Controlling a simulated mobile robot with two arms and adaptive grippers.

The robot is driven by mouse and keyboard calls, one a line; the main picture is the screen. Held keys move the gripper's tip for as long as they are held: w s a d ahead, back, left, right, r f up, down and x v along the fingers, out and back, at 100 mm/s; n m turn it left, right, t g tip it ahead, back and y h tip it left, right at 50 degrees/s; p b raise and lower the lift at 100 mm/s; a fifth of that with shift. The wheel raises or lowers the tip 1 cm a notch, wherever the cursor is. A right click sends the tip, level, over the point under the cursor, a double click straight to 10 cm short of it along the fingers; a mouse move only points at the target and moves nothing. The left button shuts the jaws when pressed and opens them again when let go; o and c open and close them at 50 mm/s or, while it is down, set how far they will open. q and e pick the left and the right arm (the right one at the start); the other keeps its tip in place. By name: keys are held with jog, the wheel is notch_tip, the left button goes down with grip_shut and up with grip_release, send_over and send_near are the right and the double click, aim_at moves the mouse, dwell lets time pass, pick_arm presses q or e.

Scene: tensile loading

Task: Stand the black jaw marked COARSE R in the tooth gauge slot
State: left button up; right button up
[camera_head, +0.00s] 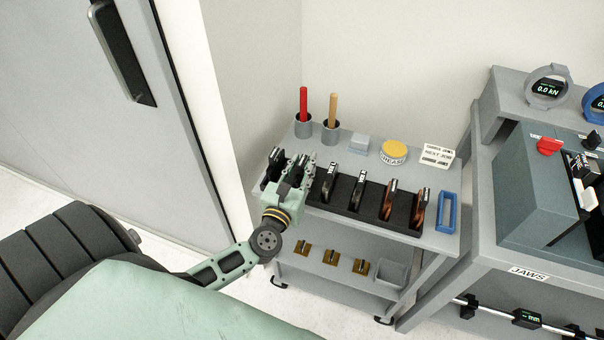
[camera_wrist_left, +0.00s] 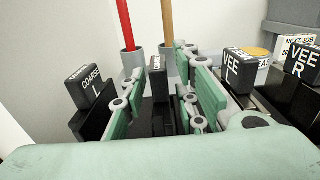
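The black jaw marked COARSE, its last letter hidden (camera_wrist_left: 157,88), stands upright in the dark rack (camera_head: 343,212). My left gripper (camera_head: 297,168) reaches over the rack's left end. In the left wrist view its green fingers (camera_wrist_left: 165,95) are open, one on each side of this jaw, with small gaps showing. The jaw's lower part is partly hidden by the gripper. The COARSE L jaw (camera_wrist_left: 91,88) stands to its left. A blue upright frame (camera_head: 446,212), possibly the tooth gauge, is at the table's right end. My right gripper is not in view.
VEE L (camera_wrist_left: 238,68) and VEE R (camera_wrist_left: 301,62) jaws stand right of the gripper, followed by two brownish jaws (camera_head: 388,200). Behind are cups with a red handle (camera_head: 303,103) and a wooden handle (camera_head: 333,108), a grease tin (camera_head: 394,150) and a NEXT JOB card (camera_head: 437,155).

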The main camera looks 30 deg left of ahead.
pick_arm(q)
grip_shut()
dwell(0.3)
jog(key=shift+w+r, duration=0.1)
jog(key=shift+r, duration=0.05)
